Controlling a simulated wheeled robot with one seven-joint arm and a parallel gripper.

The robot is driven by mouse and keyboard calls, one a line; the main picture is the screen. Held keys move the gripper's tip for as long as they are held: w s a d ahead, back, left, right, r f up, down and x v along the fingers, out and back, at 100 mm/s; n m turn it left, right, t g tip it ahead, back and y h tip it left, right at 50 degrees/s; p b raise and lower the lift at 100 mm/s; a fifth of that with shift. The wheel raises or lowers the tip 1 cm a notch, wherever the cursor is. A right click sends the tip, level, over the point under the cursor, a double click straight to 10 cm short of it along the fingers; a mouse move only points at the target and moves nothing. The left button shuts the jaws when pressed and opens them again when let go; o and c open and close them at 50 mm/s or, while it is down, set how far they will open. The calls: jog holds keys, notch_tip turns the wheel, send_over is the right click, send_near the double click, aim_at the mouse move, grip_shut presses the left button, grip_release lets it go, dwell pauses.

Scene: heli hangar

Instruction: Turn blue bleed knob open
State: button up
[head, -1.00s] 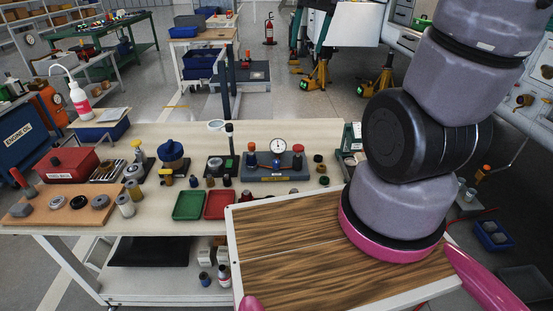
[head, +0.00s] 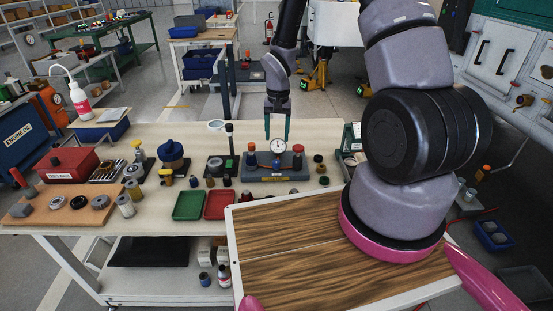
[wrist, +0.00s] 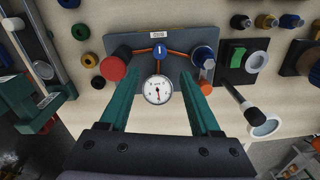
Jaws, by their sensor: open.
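A dark grey test panel (head: 262,173) lies on the light workbench. It carries a white dial gauge (head: 278,146), which also shows in the wrist view (wrist: 158,90). A small blue knob (wrist: 160,51) sits mid-panel by the gauge, with orange lines running out to both sides. In the wrist view a red knob (wrist: 113,68) is at left, and a blue fitting (wrist: 203,56) with an orange end is at right. My gripper (head: 277,138) is open and empty above the panel. In the wrist view its teal fingers (wrist: 157,74) straddle the gauge, with the blue knob beyond, between their lines.
Green (head: 188,205) and red (head: 220,204) trays lie in front of the panel. A tall dark-topped post (head: 230,140) and a base with a green patch (head: 215,166) stand left of it. Small caps and bottles crowd the bench. A wood-topped surface (head: 290,235) fills the near foreground.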

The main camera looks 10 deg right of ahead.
aim_at(277, 161)
notch_tip(277, 161, down, 10)
jog(key=shift+f, duration=0.25)
dwell(0.3)
grip_shut()
